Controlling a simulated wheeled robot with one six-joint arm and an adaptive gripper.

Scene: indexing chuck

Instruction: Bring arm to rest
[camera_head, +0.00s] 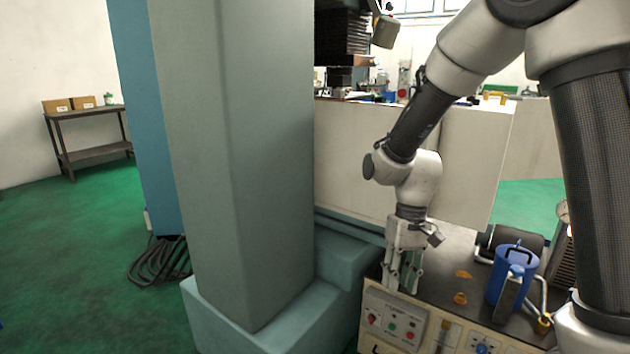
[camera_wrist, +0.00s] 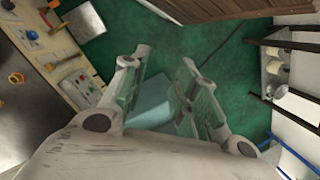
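My arm comes down from the upper right in the head view, with its white and dark links bent over a machine. My gripper (camera_head: 402,281) points down at the left end of the dark machine top (camera_head: 440,275), just behind the control panel (camera_head: 394,322). In the wrist view my gripper (camera_wrist: 165,58) shows two fingers spread apart with nothing between them. Green floor (camera_wrist: 125,25) shows beyond the fingers. Whether the fingertips touch the machine cannot be told.
A tall grey column (camera_head: 240,150) on a wide base stands left of my gripper. A blue container (camera_head: 511,270) and small orange pieces (camera_head: 460,298) sit to its right. Black cables (camera_head: 160,262) lie on the floor. A bench (camera_head: 85,115) with boxes stands far left; floor before it is clear.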

